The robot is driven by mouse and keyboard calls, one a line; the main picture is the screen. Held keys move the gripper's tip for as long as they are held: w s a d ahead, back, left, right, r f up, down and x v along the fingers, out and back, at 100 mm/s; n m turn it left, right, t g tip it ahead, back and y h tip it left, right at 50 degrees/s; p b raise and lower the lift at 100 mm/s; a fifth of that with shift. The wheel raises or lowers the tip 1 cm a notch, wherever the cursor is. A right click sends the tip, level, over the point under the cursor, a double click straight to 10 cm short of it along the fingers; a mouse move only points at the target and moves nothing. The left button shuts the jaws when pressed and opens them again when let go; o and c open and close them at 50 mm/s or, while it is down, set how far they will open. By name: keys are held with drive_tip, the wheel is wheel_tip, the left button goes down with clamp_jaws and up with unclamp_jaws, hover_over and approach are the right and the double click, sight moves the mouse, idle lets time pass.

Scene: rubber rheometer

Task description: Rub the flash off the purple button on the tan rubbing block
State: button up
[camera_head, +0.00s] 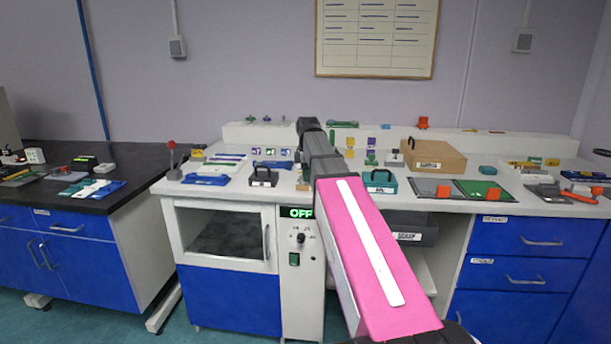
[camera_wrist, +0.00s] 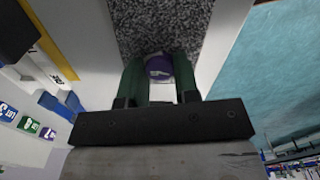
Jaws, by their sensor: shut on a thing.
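My gripper (camera_wrist: 158,80) is shut on the purple button (camera_wrist: 158,66), which sits between the ends of its two green fingers in the wrist view. A pale mark shows on the button's face; its flash is too small to make out. A grey speckled surface (camera_wrist: 160,25) lies beyond the fingertips; I cannot tell whether the button touches it. In the head view my arm hides the gripper and button. A small tan block (camera_head: 303,186) shows on the bench just left of my arm; I cannot tell whether it is the rubbing block.
A black-handled case (camera_head: 263,180) stands left of my arm and a teal case (camera_head: 380,188) right of it. A large tan box (camera_head: 433,157) stands farther right. Below the bench top are a windowed cabinet (camera_head: 225,262) and a panel reading OFF (camera_head: 297,212).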

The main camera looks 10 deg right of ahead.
drive_tip(key=shift+s+d+f, duration=0.1)
drive_tip(key=shift+s+d, duration=0.4)
drive_tip(key=shift+d, duration=1)
drive_tip(key=shift+s+d+r, duration=0.1)
drive_tip(key=shift+s+d, duration=0.4)
drive_tip(key=shift+d, duration=1)
drive_tip(key=shift+s+d+f, duration=0.1)
drive_tip(key=shift+s+d, duration=0.4)
drive_tip(key=shift+d, duration=1)
drive_tip(key=shift+w+a, duration=0.55)
drive_tip(key=shift+a, duration=1.15)
drive_tip(key=shift+w+a, duration=0.6)
drive_tip(key=shift+a, duration=1.15)
drive_tip(key=shift+w+a, duration=0.55)
drive_tip(key=shift+a, duration=1.15)
drive_tip(key=shift+d+r, duration=0.1)
drive_tip(key=shift+r, duration=3.5)
